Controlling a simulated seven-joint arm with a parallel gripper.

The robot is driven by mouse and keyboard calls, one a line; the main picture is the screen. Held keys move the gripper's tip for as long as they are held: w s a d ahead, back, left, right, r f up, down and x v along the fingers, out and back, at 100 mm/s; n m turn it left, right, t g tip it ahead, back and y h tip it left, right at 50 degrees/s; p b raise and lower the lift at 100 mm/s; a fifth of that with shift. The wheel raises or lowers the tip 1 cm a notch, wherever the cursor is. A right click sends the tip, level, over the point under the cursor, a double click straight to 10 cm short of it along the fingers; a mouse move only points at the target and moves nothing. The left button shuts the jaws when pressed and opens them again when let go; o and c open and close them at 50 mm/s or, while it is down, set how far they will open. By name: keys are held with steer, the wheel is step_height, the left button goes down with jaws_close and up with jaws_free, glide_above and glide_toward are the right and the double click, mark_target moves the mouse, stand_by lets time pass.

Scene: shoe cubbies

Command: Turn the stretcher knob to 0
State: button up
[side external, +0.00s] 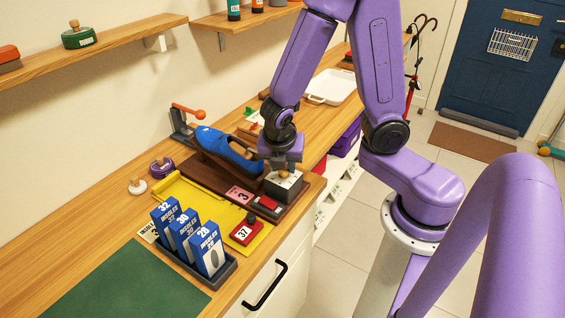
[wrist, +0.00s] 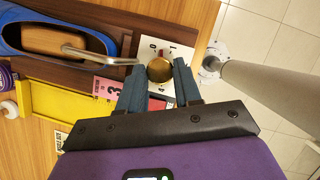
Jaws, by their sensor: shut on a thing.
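The stretcher knob (wrist: 159,71) is a round brass-coloured knob on a white dial plate (wrist: 181,51). The plate tops a dark box (side external: 287,189) at the front right end of the brown stretcher base. My gripper (wrist: 159,67) points down over the box, with one finger on each side of the knob, shut on it. It also shows in the side view (side external: 284,167), where it hides part of the knob. Small dark marks show on the plate around the knob; I cannot read the setting surely. A blue shoe (side external: 226,147) sits on the stretcher, beyond the knob.
A pink card marked 3 (side external: 239,195) and a red block (side external: 267,203) lie beside the box. A yellow tray (side external: 196,199) and blue insole boxes (side external: 207,247) stand nearer the camera. A metal bar (wrist: 100,56) runs close to the knob. A white tray (side external: 333,87) lies farther back.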

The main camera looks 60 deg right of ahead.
steer(key=shift+s+d+n+t+y, duration=0.1)
steer(key=shift+n+t+y, duration=0.2)
steer(key=shift+n, duration=0.75)
steer(key=shift+s+n+t+y, duration=0.15)
steer(key=shift+n+t, duration=0.25)
steer(key=shift+n, duration=0.65)
steer(key=shift+w, duration=0.1)
steer(key=o, duration=1)
steer(key=shift+o, duration=0.2)
steer(key=shift+r, duration=0.15)
steer(key=shift+a+r, duration=0.2)
steer(key=shift+r, duration=0.4)
steer(key=v, duration=1.6)
steer(key=shift+s, duration=0.25)
steer(key=shift+d+f, duration=0.1)
steer(key=shift+d, duration=0.05)
